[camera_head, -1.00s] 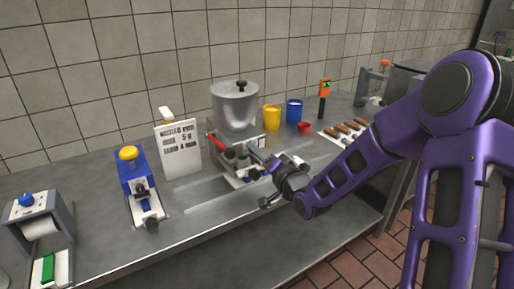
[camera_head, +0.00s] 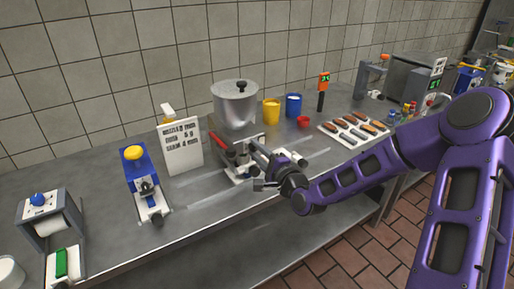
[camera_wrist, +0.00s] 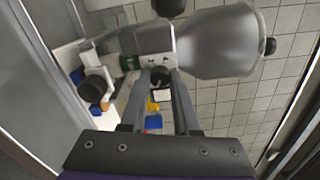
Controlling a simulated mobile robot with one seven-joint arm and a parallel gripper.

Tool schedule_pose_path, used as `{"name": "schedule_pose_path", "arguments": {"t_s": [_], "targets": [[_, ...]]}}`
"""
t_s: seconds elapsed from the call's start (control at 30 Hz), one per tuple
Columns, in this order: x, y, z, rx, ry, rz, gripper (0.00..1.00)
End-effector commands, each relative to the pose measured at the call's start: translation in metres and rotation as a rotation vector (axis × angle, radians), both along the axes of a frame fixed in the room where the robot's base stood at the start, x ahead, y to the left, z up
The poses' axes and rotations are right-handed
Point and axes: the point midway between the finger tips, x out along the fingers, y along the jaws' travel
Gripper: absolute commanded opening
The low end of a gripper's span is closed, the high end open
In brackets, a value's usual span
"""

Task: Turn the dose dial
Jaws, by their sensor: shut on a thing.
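The dosing machine stands mid-counter under a steel hopper (camera_head: 235,104) with a dark lid knob. My gripper (camera_head: 262,158) is at the machine's front right side. In the wrist view the steel hopper (camera_wrist: 222,42) lies to the right and the machine's white body (camera_wrist: 153,40) is beyond the fingertips. My gripper (camera_wrist: 160,84) is shut on a dark round knob (camera_wrist: 160,74), which looks like the dose dial. The fingers partly cover it, and its markings cannot be read.
A white sign (camera_head: 181,147) and a blue device (camera_head: 139,178) stand left of the machine. Yellow (camera_head: 271,111) and blue (camera_head: 293,106) cups and a small red cup (camera_head: 303,121) stand behind. A tray (camera_head: 332,132) of pastries lies right. The front counter strip is mostly clear.

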Motion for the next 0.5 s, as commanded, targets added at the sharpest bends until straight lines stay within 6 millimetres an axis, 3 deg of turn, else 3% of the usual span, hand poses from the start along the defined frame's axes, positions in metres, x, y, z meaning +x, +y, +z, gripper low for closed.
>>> {"name": "schedule_pose_path", "arguments": {"t_s": [0.5], "targets": [[0.0005, 0.0005, 0.0014, 0.084, 0.053, 0.0, 0.0]]}}
